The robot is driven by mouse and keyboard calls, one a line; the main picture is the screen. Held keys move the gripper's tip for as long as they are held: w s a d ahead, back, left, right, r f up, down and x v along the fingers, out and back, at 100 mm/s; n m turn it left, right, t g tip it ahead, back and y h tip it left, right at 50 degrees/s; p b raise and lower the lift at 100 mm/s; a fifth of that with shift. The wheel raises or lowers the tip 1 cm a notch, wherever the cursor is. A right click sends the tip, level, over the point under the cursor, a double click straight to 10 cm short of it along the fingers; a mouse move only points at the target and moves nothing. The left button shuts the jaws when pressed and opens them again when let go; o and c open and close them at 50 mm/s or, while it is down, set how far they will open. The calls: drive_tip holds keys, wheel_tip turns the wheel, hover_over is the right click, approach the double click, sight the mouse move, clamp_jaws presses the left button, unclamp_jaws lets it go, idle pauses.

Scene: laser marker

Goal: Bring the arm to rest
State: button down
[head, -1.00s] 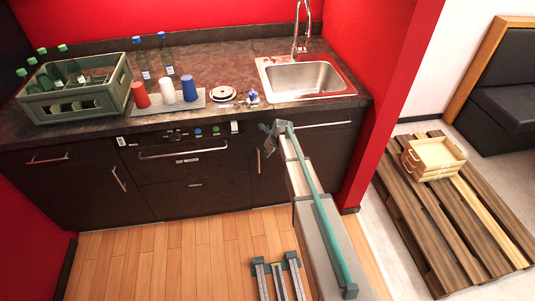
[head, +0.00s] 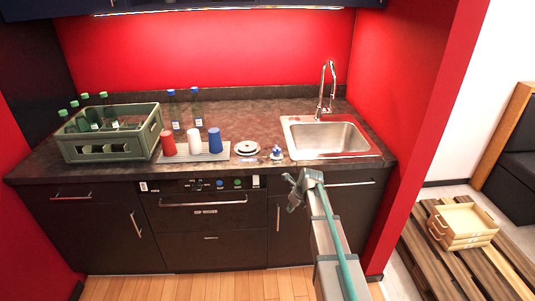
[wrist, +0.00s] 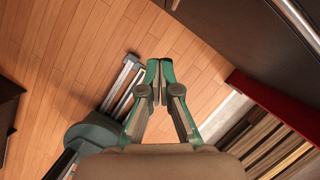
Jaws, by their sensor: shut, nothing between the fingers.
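My gripper (head: 296,190) is at the end of my arm in the head view, in front of the counter's front face, below and near the sink. In the wrist view my gripper (wrist: 160,68) points down towards the wooden floor (wrist: 60,60). Its two fingertips are together and hold nothing. My arm reaches forward from the lower right of the head view.
A dark counter (head: 230,108) carries a green crate (head: 110,150) of bottles, several cups on a tray and a sink (head: 325,137). Wooden boxes (head: 463,220) stand on a pallet (head: 425,255) at right. A dark cabinet with a handle (wrist: 298,18) is near the gripper.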

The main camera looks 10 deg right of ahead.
drive_tip(key=s+a+f+n+g+h, duration=0.1)
drive_tip(key=s+f+n+g, duration=0.1)
drive_tip(key=s+f+n, duration=0.9)
drive_tip(key=s+f+n+g, duration=0.3)
drive_tip(key=s+f+n, duration=0.5)
drive_tip(key=s+n, duration=0.6)
drive_tip(key=s+a+f+n+g, duration=0.1)
drive_tip(key=s+f, duration=0.3)
drive_tip(key=s, duration=1.2)
drive_tip(key=s+a+f+n+g+h, duration=0.1)
drive_tip(key=s+f+n+g, duration=0.2)
drive_tip(key=s, duration=1.4)
drive_tip(key=shift+s+f+g, duration=0.15)
drive_tip(key=shift+f+g, duration=0.55)
drive_tip(key=shift+f, duration=0.25)
drive_tip(key=shift+a, duration=0.1)
